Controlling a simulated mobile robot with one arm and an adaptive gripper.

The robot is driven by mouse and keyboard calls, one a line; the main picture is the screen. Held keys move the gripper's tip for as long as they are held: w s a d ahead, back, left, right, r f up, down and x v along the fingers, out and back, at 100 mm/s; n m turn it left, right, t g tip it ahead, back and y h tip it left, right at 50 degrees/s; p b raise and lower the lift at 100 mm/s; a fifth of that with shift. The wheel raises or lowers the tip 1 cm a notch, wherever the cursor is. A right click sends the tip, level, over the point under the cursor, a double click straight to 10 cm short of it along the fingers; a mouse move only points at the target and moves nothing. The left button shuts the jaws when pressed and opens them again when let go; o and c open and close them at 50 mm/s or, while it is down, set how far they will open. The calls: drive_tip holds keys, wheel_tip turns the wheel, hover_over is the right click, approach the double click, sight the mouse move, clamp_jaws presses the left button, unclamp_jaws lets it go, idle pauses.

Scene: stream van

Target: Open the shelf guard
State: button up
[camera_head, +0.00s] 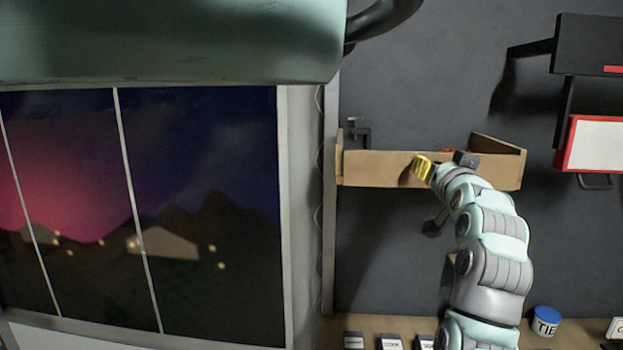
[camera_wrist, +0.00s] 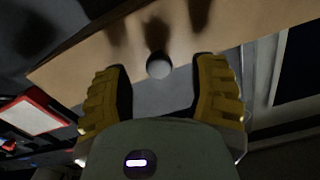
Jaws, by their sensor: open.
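The shelf guard (camera_head: 375,168) is a long light-wood board across the front of a wall shelf, left of my arm in the head view. It also spans the top of the wrist view (camera_wrist: 100,57), with a pale round spot (camera_wrist: 159,66) at its lower edge; I cannot tell if this is a knob or a hole. My gripper (camera_head: 421,167), with yellow ribbed fingers, is in front of the board near its middle. In the wrist view my gripper (camera_wrist: 161,68) is open, its fingers either side of the round spot. Contact with the board is unclear.
A large window or screen (camera_head: 200,215) fills the left. A blue tub labelled TIE (camera_head: 545,321) and several small dark boxes (camera_head: 390,341) stand on the counter below. A red-framed white panel (camera_head: 598,144) hangs at right.

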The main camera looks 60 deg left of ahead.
drive_tip(key=shift+x, duration=1.05)
drive_tip(key=shift+w, duration=0.1)
drive_tip(key=shift+c, duration=0.2)
clamp_jaws()
